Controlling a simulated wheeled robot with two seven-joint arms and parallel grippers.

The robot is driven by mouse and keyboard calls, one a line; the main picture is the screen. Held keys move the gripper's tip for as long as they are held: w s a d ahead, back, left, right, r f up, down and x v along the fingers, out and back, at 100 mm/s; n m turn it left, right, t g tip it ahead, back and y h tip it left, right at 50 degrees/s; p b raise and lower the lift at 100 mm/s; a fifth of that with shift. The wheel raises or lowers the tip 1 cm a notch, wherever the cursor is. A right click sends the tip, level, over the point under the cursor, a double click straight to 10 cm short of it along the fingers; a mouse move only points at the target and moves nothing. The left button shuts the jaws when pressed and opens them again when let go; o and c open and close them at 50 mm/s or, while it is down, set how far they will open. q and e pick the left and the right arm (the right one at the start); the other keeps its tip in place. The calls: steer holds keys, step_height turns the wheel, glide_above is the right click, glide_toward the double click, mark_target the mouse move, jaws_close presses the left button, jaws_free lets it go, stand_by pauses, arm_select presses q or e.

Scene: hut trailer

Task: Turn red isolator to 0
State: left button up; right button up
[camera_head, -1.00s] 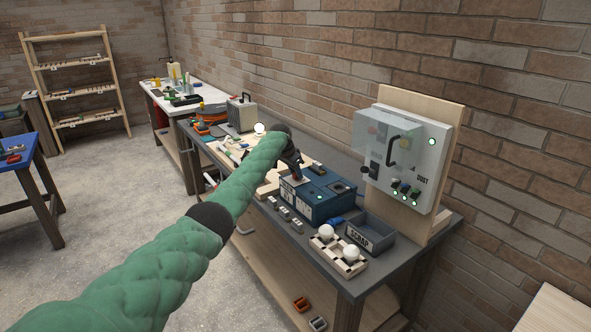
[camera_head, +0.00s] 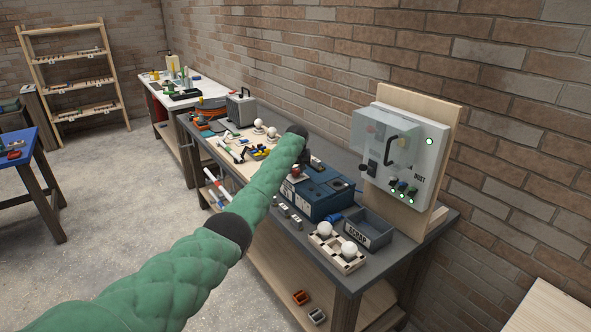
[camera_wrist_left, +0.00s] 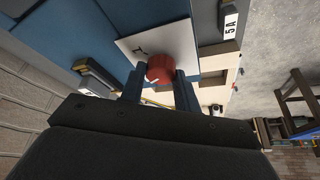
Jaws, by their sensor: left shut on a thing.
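The red isolator knob (camera_wrist_left: 160,68) sits on a white plate (camera_wrist_left: 176,42) with a dark mark like a 1 on it, on a blue box. In the wrist view my left gripper (camera_wrist_left: 160,82) has its two dark fingers on either side of the knob, shut on it. In the head view the blue box (camera_head: 327,201) stands on the grey bench, and the red knob (camera_head: 296,171) shows small beside my left gripper (camera_head: 301,166), partly hidden by it. The knob's pointer setting cannot be read clearly. My right gripper is not in view.
A grey panel box (camera_head: 405,150) with a clear cover and lit green lamps stands on a wooden board at the right. The SCRAP bin (camera_head: 369,232) and a holder with white bulbs (camera_head: 338,253) are at the bench's front. Parts crowd the bench behind my arm.

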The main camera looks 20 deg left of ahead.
arm_select(q)
steer(key=shift+w+n, duration=0.1)
steer(key=shift+n, duration=0.3)
steer(key=shift+n+y, duration=0.3)
steer(key=shift+n, duration=0.1)
steer(key=shift+r+n+g+y+b, duration=0.1)
steer(key=shift+n+g+y+b, duration=0.3)
steer(key=shift+n, duration=0.6)
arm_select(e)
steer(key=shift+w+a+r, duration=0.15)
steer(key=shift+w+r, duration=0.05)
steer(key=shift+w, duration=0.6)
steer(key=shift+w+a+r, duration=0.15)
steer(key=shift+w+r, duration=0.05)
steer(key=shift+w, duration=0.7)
arm_select(q)
steer(key=o, duration=1)
steer(key=shift+c, duration=0.2)
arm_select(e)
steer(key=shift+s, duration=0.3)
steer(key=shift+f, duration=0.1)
arm_select(q)
steer(key=shift+d, duration=0.1)
